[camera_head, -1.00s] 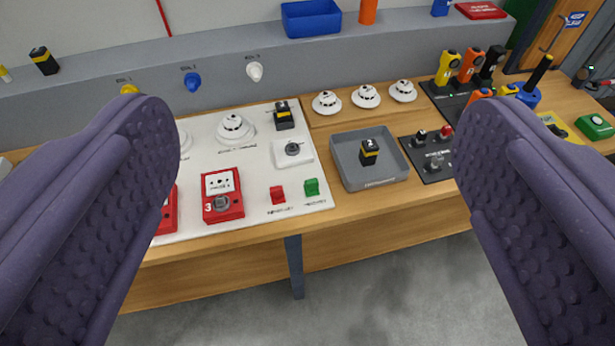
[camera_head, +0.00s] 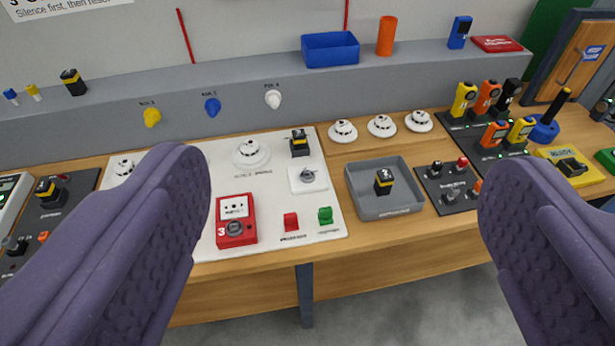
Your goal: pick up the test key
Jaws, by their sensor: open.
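My gripper (camera_head: 345,160) is open and empty; its two purple fingers stand wide apart on the left and right, with the bench beyond them. No thing is clearly marked as the test key, and I cannot tell which one it is. A grey key-like knob (camera_head: 308,176) sits on a small white plate on the white panel. Small blue (camera_head: 11,96) and yellow (camera_head: 33,92) key-like pieces stand on the grey ledge at the far left.
A grey tray (camera_head: 362,205) holds a black and yellow block (camera_head: 384,182). The white panel (camera_head: 270,212) carries a red call point (camera_head: 235,221), detectors and buttons. A dark switch plate (camera_head: 436,199) and several handheld units (camera_head: 463,98) are on the right. A blue bin (camera_head: 330,50) is on the ledge.

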